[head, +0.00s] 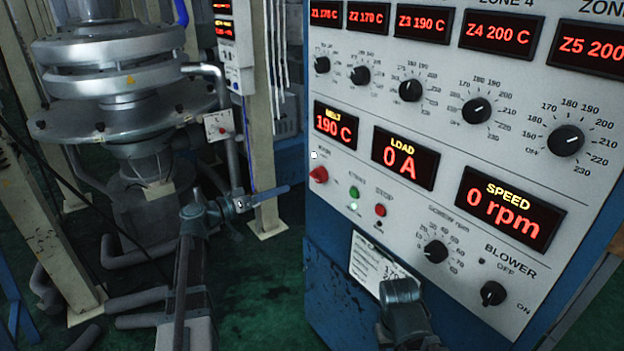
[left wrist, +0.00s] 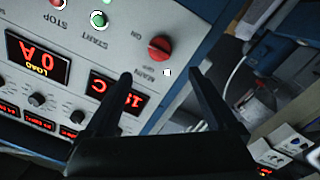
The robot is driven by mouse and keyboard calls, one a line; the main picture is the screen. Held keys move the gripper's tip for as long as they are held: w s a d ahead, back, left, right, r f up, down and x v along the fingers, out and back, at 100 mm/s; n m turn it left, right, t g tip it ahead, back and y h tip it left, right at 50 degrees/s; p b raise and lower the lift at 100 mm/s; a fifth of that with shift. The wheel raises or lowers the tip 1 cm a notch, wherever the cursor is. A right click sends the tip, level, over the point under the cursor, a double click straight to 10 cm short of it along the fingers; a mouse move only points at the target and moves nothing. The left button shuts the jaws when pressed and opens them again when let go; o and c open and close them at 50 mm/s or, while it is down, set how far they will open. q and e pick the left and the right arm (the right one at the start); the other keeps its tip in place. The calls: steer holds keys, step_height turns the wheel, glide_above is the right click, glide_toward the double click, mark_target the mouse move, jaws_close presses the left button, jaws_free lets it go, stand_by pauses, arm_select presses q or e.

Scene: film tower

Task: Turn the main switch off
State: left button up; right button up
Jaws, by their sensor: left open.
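The main switch is a red rotary knob (head: 319,175) at the lower left of the grey control panel. In the left wrist view the red knob (left wrist: 160,46) shows with the words MAIN and ON near it; its exact setting is hard to read. A small white square (head: 313,155) is lit beside it. My left gripper (head: 272,194) is left of the panel edge, apart from the knob. In the left wrist view my left gripper (left wrist: 162,76) has its fingers spread and empty, with the knob ahead, between and beyond the tips. The right gripper's fingers do not show.
The load display (head: 404,159) reads 0 A and the speed display (head: 510,208) 0 rpm. Metal machinery (head: 115,90) stands left. My right arm is low before the panel.

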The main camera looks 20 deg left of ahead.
mark_target(314, 178)
arm_select(q)
steer(key=x, duration=1.3)
steer(key=shift+c, duration=0.2)
steer(key=c, duration=1.3)
steer(key=shift+c, duration=0.2)
